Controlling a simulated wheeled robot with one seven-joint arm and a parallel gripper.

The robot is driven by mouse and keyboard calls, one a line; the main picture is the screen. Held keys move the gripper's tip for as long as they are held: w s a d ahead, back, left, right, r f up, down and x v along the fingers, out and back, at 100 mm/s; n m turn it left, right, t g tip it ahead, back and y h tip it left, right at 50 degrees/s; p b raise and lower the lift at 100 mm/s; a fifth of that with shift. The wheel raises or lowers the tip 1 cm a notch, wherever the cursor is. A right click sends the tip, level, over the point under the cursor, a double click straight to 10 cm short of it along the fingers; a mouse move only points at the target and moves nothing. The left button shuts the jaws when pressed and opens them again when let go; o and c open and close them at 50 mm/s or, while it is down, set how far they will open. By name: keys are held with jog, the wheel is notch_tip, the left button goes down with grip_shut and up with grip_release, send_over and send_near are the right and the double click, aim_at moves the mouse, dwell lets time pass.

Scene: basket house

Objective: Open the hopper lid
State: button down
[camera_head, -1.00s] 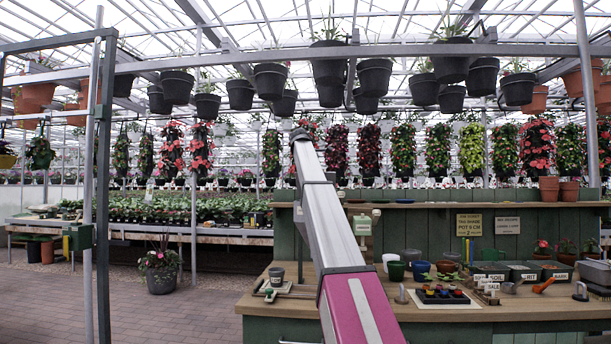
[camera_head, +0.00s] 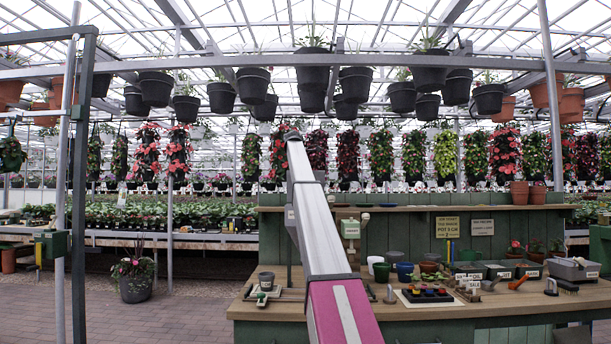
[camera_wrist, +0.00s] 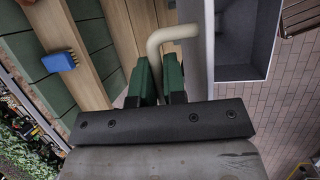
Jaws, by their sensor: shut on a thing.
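In the wrist view, the two green fingers of my gripper (camera_wrist: 158,85) are closed around a beige bent rod handle (camera_wrist: 170,35). The handle curves up and right to a pale grey panel (camera_wrist: 200,45). Right of this panel is a grey box with a dark, open inside (camera_wrist: 240,38). I cannot tell for sure which part is the hopper lid, or how far it is open. In the head view my arm reaches up and away, and my gripper is hidden from sight.
The wrist view shows a blue brush (camera_wrist: 60,61) near wooden boards and brick floor (camera_wrist: 292,90). In the head view, the wooden bench (camera_head: 440,312) carries pots, labelled bins (camera_head: 497,269) and a grey tub (camera_head: 573,268). A metal post (camera_head: 82,190) stands left; brick floor beside it is open.

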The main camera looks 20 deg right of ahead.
jog(key=c, duration=1.2)
grip_release()
jog(key=shift+f, duration=0.1)
